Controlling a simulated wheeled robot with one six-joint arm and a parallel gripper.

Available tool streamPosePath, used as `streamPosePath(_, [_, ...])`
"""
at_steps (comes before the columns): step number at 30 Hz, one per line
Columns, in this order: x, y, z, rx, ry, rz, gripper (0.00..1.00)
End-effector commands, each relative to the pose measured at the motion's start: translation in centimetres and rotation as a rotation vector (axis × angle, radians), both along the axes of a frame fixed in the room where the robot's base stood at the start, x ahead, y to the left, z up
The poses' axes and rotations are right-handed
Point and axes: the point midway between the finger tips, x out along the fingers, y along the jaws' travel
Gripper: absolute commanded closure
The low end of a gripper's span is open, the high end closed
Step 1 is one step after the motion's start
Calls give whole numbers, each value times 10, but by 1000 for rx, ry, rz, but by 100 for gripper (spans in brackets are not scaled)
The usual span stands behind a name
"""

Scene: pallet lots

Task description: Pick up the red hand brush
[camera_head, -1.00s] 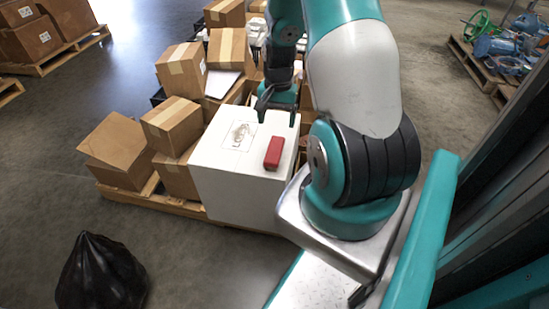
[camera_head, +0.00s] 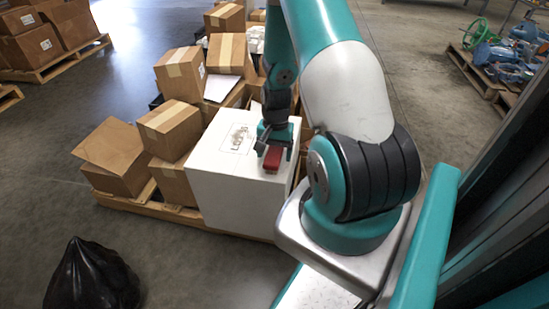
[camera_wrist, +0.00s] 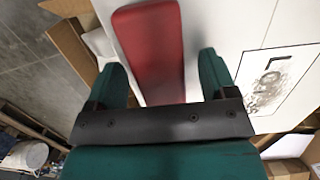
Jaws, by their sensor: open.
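The red hand brush (camera_head: 272,160) lies on top of a large white box (camera_head: 222,190), near its right side. In the wrist view the brush (camera_wrist: 152,50) shows as a smooth red block. My gripper (camera_head: 273,150) is above the brush, with its fingers open on either side of it. In the wrist view my gripper (camera_wrist: 160,82) has one green finger to the left and one to the right of the brush, with gaps between. I cannot tell how far the fingertips are above the box top. Part of the brush is hidden behind the gripper.
Cardboard boxes (camera_head: 170,128) are stacked left of and behind the white box on a wooden pallet (camera_head: 160,207). A black bag (camera_head: 92,278) stands on the floor at the lower left. Another pallet (camera_head: 478,78) with machine parts is at the upper right.

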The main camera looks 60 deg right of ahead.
Motion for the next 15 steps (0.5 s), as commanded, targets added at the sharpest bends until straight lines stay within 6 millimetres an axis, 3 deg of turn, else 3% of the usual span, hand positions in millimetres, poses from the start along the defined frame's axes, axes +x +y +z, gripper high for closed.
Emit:
streamPosePath(2, [0,0,1,0,0,0,22])
streamPosePath(9, [0,0,1,0,0,0,75])
streamPosePath(15, [0,0,1,0,0,0,78])
